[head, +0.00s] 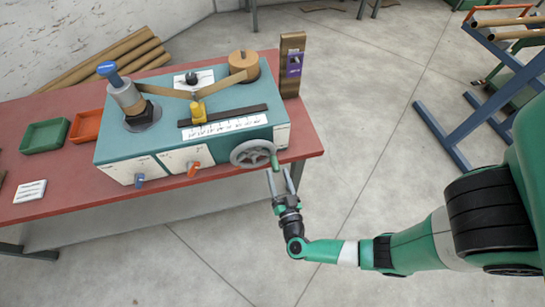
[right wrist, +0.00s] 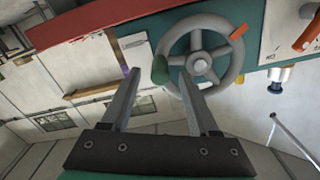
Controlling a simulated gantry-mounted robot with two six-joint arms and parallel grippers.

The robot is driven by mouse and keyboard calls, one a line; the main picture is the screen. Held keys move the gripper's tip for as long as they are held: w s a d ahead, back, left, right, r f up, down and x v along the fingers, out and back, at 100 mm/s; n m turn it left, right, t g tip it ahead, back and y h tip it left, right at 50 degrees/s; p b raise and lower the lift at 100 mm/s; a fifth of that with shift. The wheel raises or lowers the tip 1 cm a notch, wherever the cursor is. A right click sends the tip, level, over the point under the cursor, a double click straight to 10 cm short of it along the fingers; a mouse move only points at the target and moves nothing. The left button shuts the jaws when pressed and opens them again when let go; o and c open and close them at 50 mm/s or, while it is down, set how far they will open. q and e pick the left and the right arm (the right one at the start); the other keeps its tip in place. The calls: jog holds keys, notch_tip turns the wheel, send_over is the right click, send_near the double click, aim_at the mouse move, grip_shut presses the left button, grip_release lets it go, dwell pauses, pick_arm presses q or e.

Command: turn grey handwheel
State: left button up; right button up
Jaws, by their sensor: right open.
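The grey handwheel (head: 254,153) is on the front right of the teal winder (head: 180,135). It has spokes, a round hub and a green handle (head: 274,162) on its rim. In the right wrist view the handwheel (right wrist: 200,66) is at upper right, with the green handle (right wrist: 159,69) at its left side. My right gripper (head: 282,174) is open just below and to the right of the wheel, close to the handle. In the right wrist view the fingers (right wrist: 158,82) are spread, with the handle appearing between their tips; I cannot tell whether they touch it. My left gripper is not in view.
The winder stands on a red-topped bench (head: 60,208). An orange tray (head: 87,126) and a green tray (head: 45,136) lie at left. A blue rack (head: 450,130) stands at right. The floor between bench and rack is clear.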

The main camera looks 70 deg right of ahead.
aim_at(273, 156)
jog(key=b+x, duration=0.1)
jog(key=x, duration=0.7)
jog(key=shift+f, duration=0.1)
grip_shut()
jog(key=shift+f, duration=0.1)
dwell(0.9)
